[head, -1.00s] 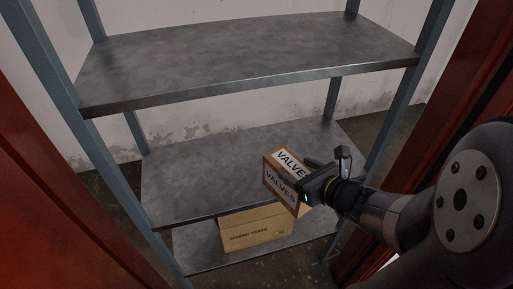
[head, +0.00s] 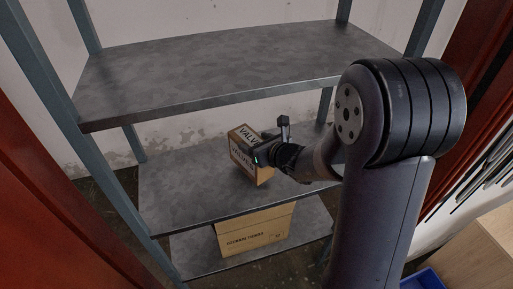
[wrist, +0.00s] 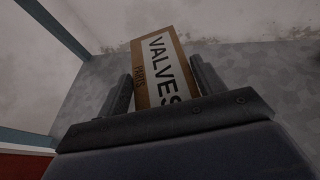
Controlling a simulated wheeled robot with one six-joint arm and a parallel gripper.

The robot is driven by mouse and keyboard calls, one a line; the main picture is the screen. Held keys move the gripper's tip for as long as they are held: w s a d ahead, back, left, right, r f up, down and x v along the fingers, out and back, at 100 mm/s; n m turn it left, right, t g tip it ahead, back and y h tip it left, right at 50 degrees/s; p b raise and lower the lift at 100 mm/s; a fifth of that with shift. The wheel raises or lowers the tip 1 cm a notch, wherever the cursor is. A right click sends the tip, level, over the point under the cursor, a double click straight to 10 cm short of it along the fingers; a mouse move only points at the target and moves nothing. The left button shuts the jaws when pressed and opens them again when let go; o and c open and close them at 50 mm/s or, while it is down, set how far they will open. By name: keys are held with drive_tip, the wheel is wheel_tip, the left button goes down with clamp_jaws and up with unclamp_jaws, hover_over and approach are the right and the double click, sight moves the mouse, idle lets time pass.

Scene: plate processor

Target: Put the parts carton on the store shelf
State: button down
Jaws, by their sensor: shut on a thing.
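The parts carton (head: 243,155) is a small brown box with white labels reading VALVES. My gripper (head: 262,150) is shut on it, seen from the right side of the carton in the head view. The wrist view also shows the carton (wrist: 161,72) between the two fingers (wrist: 160,88). The carton is over the middle board of the store shelf (head: 180,190), a grey metal rack with blue-grey posts. I cannot tell whether the carton touches the board. My gripper hides part of the carton's right side.
The top board (head: 220,70) is bare and lies above the carton. A larger cardboard box (head: 255,232) stands on the bottom board. The middle board is clear left of the carton. Red panels (head: 50,215) flank the rack. A blue bin (head: 425,280) is at the lower right.

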drive_tip(key=shift+f, duration=1.5)
drive_tip(key=shift+c, duration=1.3)
unclamp_jaws()
drive_tip(key=v, duration=1.2)
drive_tip(key=shift+s+d, duration=0.1)
drive_tip(key=shift+s, duration=0.05)
